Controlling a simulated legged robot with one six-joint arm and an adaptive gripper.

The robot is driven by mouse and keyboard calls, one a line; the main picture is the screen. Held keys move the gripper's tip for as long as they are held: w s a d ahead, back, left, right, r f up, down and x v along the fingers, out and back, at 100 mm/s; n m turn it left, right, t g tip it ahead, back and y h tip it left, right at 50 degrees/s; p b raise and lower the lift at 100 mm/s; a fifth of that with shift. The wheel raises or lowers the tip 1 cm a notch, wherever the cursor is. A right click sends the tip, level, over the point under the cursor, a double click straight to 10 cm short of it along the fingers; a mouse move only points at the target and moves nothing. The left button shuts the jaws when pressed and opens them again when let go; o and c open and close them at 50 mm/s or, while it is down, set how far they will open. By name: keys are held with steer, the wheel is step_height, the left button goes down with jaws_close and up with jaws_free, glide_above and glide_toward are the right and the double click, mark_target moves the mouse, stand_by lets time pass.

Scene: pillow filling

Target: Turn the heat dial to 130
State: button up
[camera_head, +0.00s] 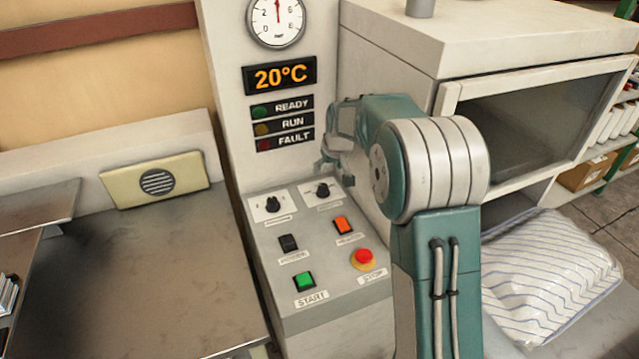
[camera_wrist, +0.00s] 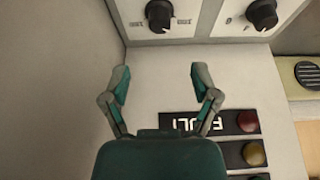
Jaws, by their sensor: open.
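Two black dials sit on white plates on the control panel, a left dial (camera_head: 273,205) and a right dial (camera_head: 322,190). Their small labels are too blurred to tell which is the heat dial. The display (camera_head: 279,76) reads 20°C. My gripper (camera_head: 334,172) is open and empty, just above the right dial and apart from it. In the wrist view, which is upside down, the open fingers (camera_wrist: 159,72) point toward the right dial (camera_wrist: 159,14). The left dial (camera_wrist: 262,14) is off to the side there.
Below the dials are a black switch (camera_head: 288,243), an orange switch (camera_head: 343,225), a green start button (camera_head: 304,281) and a red stop button (camera_head: 363,258). READY, RUN and FAULT lamps (camera_head: 262,128) are behind my gripper. A striped pillow (camera_head: 545,275) lies at the right.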

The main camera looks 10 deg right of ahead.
mark_target(323, 186)
steer(key=x, duration=0.9)
steer(key=shift+f, duration=0.3)
steer(key=shift+w+a+f, duration=0.1)
steer(key=shift+w+f, duration=0.05)
steer(key=shift+f, duration=0.05)
jaws_close()
